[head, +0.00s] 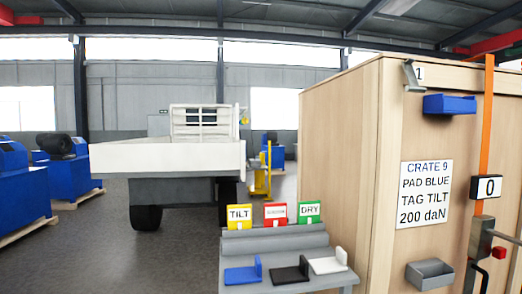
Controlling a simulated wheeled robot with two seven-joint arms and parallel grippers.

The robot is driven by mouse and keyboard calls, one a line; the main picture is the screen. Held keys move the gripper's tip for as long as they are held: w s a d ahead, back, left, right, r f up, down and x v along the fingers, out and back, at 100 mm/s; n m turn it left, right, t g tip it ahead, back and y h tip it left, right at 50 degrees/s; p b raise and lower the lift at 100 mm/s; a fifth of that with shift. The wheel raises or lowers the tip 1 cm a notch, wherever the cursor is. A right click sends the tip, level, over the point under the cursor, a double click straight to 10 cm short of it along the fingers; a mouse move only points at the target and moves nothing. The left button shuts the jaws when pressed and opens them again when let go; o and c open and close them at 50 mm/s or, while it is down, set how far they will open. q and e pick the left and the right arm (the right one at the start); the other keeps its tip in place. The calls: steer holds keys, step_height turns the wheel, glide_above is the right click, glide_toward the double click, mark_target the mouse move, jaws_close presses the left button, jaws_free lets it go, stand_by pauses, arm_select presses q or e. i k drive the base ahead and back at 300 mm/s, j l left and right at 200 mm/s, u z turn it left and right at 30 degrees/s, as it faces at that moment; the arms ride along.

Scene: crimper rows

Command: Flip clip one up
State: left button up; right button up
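Clip one is a small grey metal clip (411,76) at the top left of the wooden crate's front face, beside a printed "1". It runs from near the top edge down the face, with a short foot at its lower end. The picture is too small to tell just how it is hinged. The large light-wood crate (340,150) fills the right side of the head view. Neither of my grippers is in view, and nothing touches the clip.
On the crate are a blue holder (449,104), a label (425,194), a grey bin (430,274), an orange strap (486,120), a "0" display (487,187) and a grey tensioner (480,238). A grey stand (275,243) with tags and pads is left of it. A truck (165,156) stands behind.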

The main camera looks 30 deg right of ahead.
mark_target(413, 86)
steer(key=z, duration=1.9)
